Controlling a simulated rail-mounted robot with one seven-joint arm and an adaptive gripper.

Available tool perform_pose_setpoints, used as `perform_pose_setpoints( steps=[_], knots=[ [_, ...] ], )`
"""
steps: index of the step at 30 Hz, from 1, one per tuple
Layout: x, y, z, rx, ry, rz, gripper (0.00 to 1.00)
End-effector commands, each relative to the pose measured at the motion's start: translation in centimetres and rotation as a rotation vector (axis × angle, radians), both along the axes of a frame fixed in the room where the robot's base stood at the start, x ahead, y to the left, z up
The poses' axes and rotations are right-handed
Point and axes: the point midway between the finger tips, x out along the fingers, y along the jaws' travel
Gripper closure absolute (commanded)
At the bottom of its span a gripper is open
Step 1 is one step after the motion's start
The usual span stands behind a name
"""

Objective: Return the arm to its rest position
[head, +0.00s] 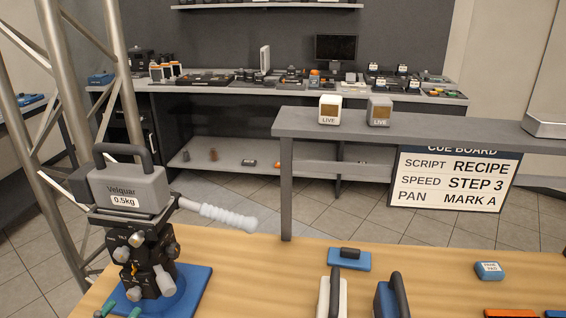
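My gripper and arm do not show in the head view, so I cannot tell where the gripper is or whether it holds anything. A grey block marked "Velquar 0.5kg" (128,190) with a dark handle sits on top of a black pan head (140,250) at the left. A white ribbed handle (228,216) sticks out from the pan head to the right. The pan head stands on a blue base plate (195,290) on the wooden table (270,270).
A white handled block (324,298) and a blue one (384,302) are cut off at the bottom edge. A blue plate (362,262) and a small blue block (488,270) lie farther back. A grey shelf (440,128) stands behind the table; a metal truss (58,110) rises at left.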

Motion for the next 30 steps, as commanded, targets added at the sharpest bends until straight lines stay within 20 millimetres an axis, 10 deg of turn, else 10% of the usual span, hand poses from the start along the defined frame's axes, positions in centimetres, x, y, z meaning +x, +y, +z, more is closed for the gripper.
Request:
perform_pose_setpoints(
  steps=[9, 21, 30],
  knots=[
    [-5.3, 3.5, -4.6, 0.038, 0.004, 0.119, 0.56],
    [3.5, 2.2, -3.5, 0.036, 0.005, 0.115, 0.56],
    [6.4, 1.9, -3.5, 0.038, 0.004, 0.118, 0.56]
  ],
)
